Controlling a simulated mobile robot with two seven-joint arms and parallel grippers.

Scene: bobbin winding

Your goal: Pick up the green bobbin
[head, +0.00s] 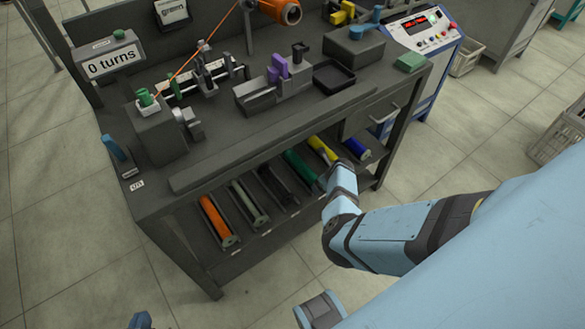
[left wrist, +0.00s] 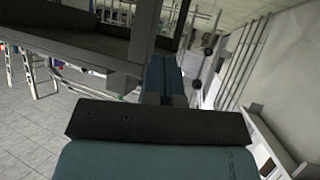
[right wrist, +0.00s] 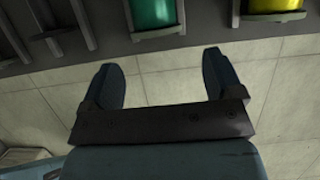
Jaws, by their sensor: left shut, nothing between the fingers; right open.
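The green bobbin (head: 300,168) lies in a slot of the low shelf under the bench, between a dark slot and the yellow bobbin (head: 322,150). In the right wrist view the green bobbin (right wrist: 153,14) shows at the top, cut off by the frame edge, ahead of my right gripper (right wrist: 162,72). That gripper is open and empty; the bobbin is beyond its fingertips, not between them. In the head view my right wrist is just in front of the shelf, partly hiding it. My left gripper (left wrist: 165,78) is shut and empty, apart from the bobbins; its tips show at the bottom left (head: 140,320).
Orange (head: 217,220), grey-green (head: 248,202) and blue (head: 356,148) bobbins lie on the same shelf. A bench leg (head: 195,260) stands at left. The floor in front is clear.

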